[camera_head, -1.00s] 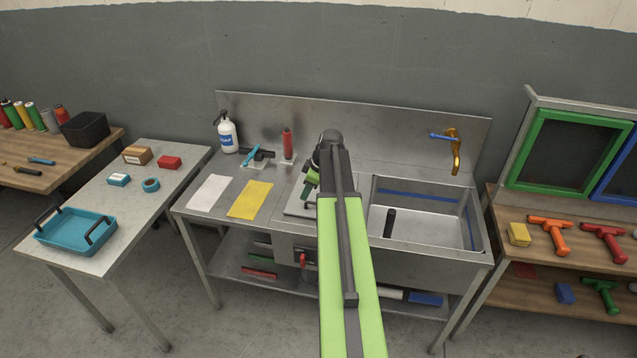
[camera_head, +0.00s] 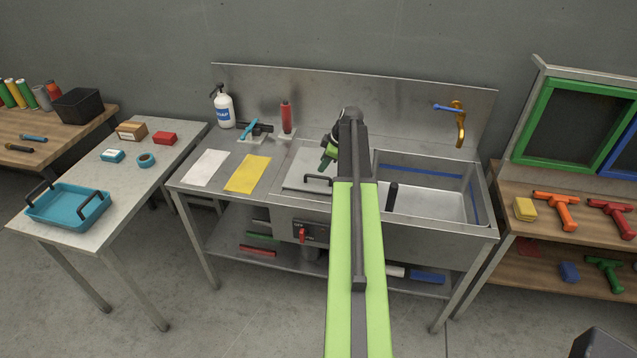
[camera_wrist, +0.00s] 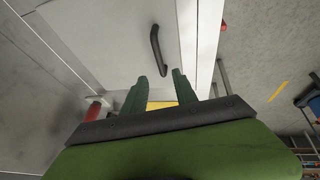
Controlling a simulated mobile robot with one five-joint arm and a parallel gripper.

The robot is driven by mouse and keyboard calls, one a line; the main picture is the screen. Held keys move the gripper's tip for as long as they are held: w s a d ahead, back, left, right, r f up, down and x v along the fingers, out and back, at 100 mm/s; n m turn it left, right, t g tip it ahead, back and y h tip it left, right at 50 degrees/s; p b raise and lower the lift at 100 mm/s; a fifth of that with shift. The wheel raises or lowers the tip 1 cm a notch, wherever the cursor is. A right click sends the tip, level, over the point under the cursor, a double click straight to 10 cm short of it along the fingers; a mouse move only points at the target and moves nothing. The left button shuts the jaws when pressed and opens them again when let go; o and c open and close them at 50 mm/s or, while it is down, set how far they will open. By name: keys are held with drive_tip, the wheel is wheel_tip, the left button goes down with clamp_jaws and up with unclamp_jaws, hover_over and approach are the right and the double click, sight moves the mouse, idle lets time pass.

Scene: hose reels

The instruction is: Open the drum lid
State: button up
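The drum lid (camera_head: 300,171) is a flat, pale grey square panel set in the steel counter, left of the sink basin. It lies flat and closed. Its black bar handle (camera_head: 318,179) is near its front edge, and my arm hides the lid's right part. In the wrist view the lid (camera_wrist: 110,35) fills the upper left, with the handle (camera_wrist: 157,48) just beyond my fingertips. My gripper (camera_wrist: 158,80) is open and empty, its two green fingers apart and not visibly touching the handle. In the head view my gripper (camera_head: 328,160) is over the lid, partly hidden by my arm.
The sink basin (camera_head: 430,203) is right of the lid. A yellow cloth (camera_head: 247,173) and a white cloth (camera_head: 205,167) lie to the left. A red bottle (camera_head: 286,117) and a pump bottle (camera_head: 223,108) stand behind. A red valve handle (camera_head: 302,233) is on the counter front.

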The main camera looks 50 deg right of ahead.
sight(317, 177)
drive_tip(key=b+x, duration=0.5)
drive_tip(key=x, duration=0.2)
drive_tip(key=shift+f, duration=0.3)
drive_tip(key=shift+w+r, duration=0.1)
drive_tip(key=shift+c, duration=0.4)
clamp_jaws()
drive_tip(key=shift+r, duration=0.1)
